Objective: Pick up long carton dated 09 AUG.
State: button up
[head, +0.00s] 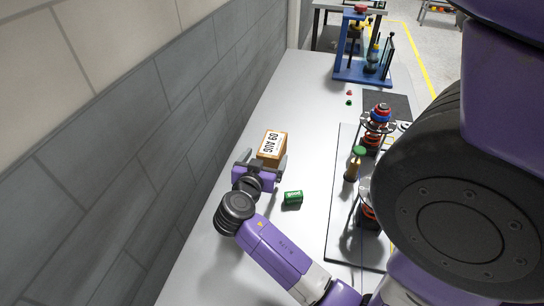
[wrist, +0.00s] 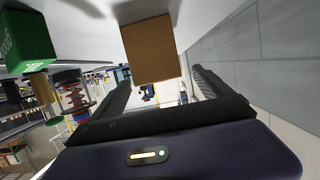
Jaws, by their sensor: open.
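The long carton (head: 272,144) is a brown box on the white table, with a white label reading 09 AUG on its top. It lies beside the grey wall. My gripper (head: 261,163) is at the carton's near end, its two fingers spread. In the wrist view the carton's plain brown end (wrist: 150,50) shows between and beyond the open fingers (wrist: 160,85). The fingers do not appear to press on it. Whether they reach along its sides is hard to tell.
A dark-edged board (head: 343,215) with coil fixtures and a green-topped bottle (head: 354,164) stands further right. A blue frame (head: 362,70) stands at the back. The wall (head: 150,125) is close on the left.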

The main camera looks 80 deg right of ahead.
aim_at(272, 148)
jog(key=shift+d+f, duration=0.25)
jog(key=shift+d, duration=0.15)
jog(key=shift+x, duration=3.4)
jog(key=shift+s, duration=0.15)
grip_shut()
